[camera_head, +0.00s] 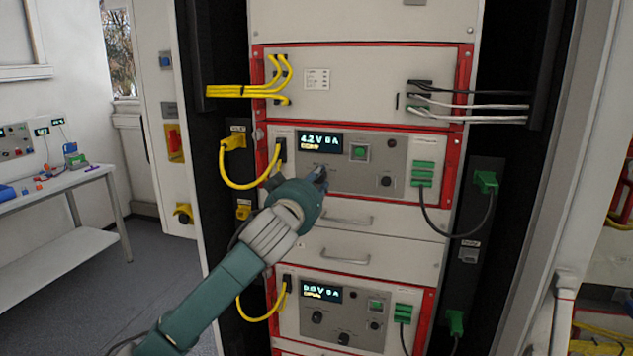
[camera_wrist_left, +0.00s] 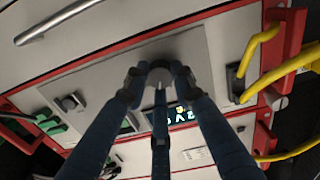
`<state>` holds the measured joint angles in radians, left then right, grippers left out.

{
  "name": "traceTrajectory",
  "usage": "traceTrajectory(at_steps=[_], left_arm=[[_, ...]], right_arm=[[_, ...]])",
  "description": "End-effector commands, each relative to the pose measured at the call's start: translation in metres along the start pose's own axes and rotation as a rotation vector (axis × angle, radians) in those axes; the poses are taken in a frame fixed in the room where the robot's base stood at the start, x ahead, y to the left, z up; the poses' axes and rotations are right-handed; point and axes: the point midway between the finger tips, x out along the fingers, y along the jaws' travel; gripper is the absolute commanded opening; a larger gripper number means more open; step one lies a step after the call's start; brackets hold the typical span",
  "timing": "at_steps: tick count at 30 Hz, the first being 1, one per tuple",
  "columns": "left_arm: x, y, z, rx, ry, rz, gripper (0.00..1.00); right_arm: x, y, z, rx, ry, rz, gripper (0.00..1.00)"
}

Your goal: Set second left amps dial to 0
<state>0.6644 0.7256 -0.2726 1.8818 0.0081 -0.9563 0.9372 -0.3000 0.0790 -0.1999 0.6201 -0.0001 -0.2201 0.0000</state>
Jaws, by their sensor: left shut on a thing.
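The upper cycler unit has a grey panel (camera_head: 355,182) with a lit display (camera_head: 320,143) that reads about 4.2 V 0 A. My left gripper (camera_head: 320,178) is at the left part of this panel, below the display. In the left wrist view, my left gripper (camera_wrist_left: 159,84) is shut around a round dial (camera_wrist_left: 160,75) on that panel. The fingers cover most of the dial, so its pointer and marks are hidden. The display partly shows behind the fingers. Another dial (camera_head: 385,181) on the right of the panel is free; it also shows in the wrist view (camera_wrist_left: 70,102).
A lower unit with a similar display (camera_head: 321,292) and dials (camera_head: 317,316) sits below drawers with a handle (camera_head: 347,219). A yellow cable (camera_head: 240,186) loops left of my gripper. Green connectors (camera_head: 422,174) are on the right. A table (camera_head: 60,184) stands far left.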

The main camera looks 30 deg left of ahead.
Motion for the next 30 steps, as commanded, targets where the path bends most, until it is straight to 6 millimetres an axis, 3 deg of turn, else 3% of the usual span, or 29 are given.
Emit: traceTrajectory(at_steps=[11,21,30], left_arm=[[0.0,0.001,0.01,-0.104,-0.017,-0.001,0.0],[0.001,0.003,0.011,-0.396,-0.02,-0.002,0.0],[0.001,0.004,0.009,-0.682,-0.021,-0.003,0.0]], right_arm=[[0.006,0.0,0.001,0.0,0.0,0.0,0.0],[0.013,0.0,0.001,0.0,0.0,0.0,0.0],[0.007,0.0,0.001,0.0,0.0,0.0,0.0]])
